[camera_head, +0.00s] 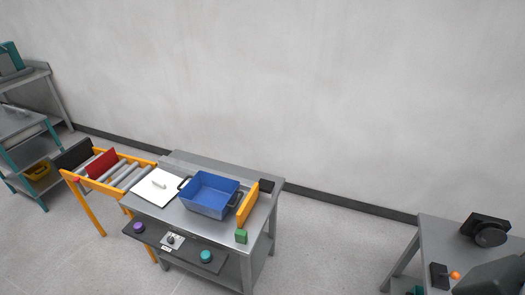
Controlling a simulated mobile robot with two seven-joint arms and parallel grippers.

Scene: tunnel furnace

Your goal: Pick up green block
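A small green block (241,236) sits on the grey metal table (172,212), near its front right corner, just in front of the yellow-orange upright board (248,204). It looks upright and nothing covers it. Neither of my grippers shows in the head view, so I cannot see what they hold.
A blue bin (211,194) with dark handles and a white lid (157,187) are on the table. A front panel has a purple button (138,227) and a teal button (206,256). A roller conveyor (105,170) adjoins at left. Another table (440,245) stands at right; floor between is clear.

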